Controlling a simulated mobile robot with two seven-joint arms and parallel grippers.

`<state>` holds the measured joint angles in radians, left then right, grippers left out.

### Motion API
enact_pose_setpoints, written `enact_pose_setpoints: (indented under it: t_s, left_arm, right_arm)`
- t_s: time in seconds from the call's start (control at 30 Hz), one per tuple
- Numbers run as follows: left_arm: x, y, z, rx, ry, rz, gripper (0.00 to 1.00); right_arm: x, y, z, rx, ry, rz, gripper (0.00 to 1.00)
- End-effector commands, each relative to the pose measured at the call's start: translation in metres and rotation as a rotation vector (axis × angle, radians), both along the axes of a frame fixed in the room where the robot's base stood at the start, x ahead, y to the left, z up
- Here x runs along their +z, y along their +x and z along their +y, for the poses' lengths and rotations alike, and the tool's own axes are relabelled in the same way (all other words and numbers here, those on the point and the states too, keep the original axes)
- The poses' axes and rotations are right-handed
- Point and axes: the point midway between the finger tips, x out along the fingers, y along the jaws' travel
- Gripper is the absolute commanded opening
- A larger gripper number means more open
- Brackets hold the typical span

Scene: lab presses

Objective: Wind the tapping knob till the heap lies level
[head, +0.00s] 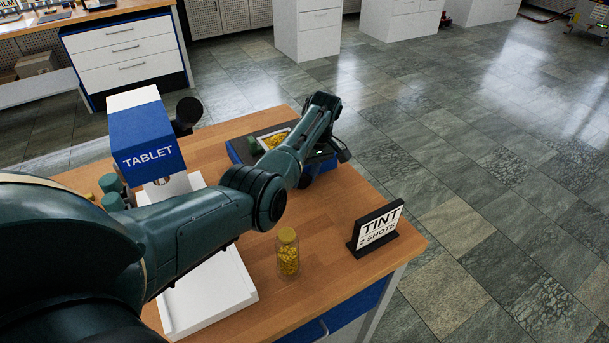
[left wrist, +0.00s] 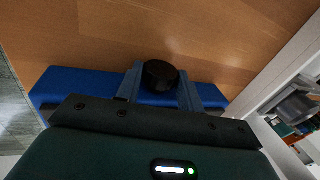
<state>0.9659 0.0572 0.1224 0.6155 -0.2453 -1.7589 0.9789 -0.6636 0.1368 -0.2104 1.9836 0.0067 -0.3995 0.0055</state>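The blue tapping box (head: 238,153) stands at the back right of the wooden table, with yellow grains (head: 276,140) in the pan on its top. My left arm crosses in front of it and hides part of it, and I cannot tell how level the grains lie. In the left wrist view, the black tapping knob (left wrist: 160,74) sticks out from the blue box (left wrist: 65,88). My left gripper (left wrist: 160,80) has one finger on each side of the knob, with no clear gap, and seems shut on it. My right gripper is not in view.
A blue and white TABLET press (head: 148,140) stands at the left. A jar of yellow grains (head: 288,252) and a TINT sign reading "2 shots" (head: 378,228) stand at the front. A white tray (head: 215,297) lies under my arm. Bare wood surrounds the jar.

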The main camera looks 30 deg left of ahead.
Motion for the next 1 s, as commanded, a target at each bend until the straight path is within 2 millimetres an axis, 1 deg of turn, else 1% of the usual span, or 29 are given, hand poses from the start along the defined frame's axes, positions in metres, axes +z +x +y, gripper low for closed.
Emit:
enact_pose_setpoints:
  t_s: [0.03,0.1,0.33,0.47,0.57,0.77,0.9,1.0]
  left_arm:
    - [0.0,-0.001,0.001,0.002,0.001,0.001,0.41]
    - [0.0,-0.001,0.001,0.002,0.001,0.001,0.46]
    - [0.0,0.0,0.0,0.001,0.0,0.0,0.46]
    - [0.009,0.003,-0.001,-0.001,0.0,-0.004,0.46]
    - [0.024,0.006,-0.004,-0.001,0.0,-0.006,0.46]
    - [0.068,0.015,-0.01,0.0,0.0,-0.007,0.46]
    - [0.096,0.02,-0.014,0.0,0.0,-0.005,0.46]
    - [0.112,0.023,-0.017,0.001,0.001,-0.001,0.46]
  right_arm:
    - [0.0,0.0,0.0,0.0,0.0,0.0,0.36]
    - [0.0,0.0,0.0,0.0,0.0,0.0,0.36]
    - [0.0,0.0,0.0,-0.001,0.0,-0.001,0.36]
    - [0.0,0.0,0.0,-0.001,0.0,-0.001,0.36]
    - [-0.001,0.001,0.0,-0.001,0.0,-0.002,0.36]
    - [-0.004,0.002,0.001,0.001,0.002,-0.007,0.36]
    - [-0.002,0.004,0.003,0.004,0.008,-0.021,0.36]
    - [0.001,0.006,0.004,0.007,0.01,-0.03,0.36]
